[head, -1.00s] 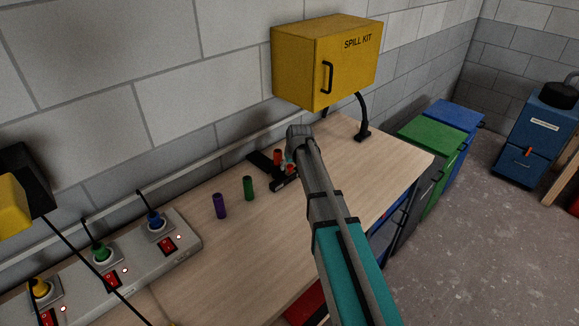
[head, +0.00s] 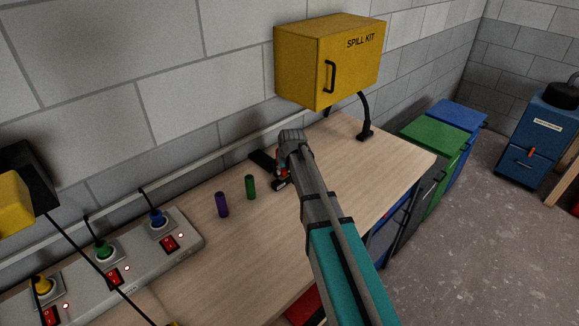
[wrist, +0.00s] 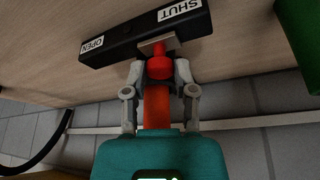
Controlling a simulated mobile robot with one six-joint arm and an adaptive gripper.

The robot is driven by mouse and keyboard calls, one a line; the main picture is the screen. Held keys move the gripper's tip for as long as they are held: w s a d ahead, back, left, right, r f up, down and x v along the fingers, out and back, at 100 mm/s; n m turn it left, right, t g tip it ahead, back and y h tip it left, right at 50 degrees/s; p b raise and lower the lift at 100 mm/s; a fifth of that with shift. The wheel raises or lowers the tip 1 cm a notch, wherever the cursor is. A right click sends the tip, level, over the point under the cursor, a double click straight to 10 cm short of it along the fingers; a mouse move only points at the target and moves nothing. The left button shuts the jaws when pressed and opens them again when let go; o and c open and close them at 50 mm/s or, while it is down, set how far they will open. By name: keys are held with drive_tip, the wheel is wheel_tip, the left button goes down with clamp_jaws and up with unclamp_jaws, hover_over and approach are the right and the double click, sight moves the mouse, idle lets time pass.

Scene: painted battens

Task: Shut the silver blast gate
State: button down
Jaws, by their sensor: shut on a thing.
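The blast gate shows in the wrist view as a black bar (wrist: 135,36) with an OPEN label at its left and a SHUT label at its upper right. A pale plate (wrist: 158,46) with a red knob (wrist: 158,68) sticks out from the bar, nearer the SHUT label than the OPEN one. My gripper (wrist: 158,76) is shut on the red knob. An orange-red cylinder (wrist: 157,105) shows between the fingers; I cannot tell if it belongs to the handle. In the head view my gripper (head: 284,164) hides most of the gate.
A purple cylinder (head: 222,204) and a green cylinder (head: 250,187) stand left of the gate. A power strip (head: 135,265) with plugs lies at the left. The yellow spill kit box (head: 322,65) hangs above the bench. The bench (head: 375,180) is clear right of my arm.

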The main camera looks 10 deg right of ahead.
drive_tip(key=shift+s+a, duration=0.35)
drive_tip(key=shift+a, duration=0.1)
drive_tip(key=shift+c, duration=2.1)
unclamp_jaws()
drive_tip(key=shift+a, duration=0.15)
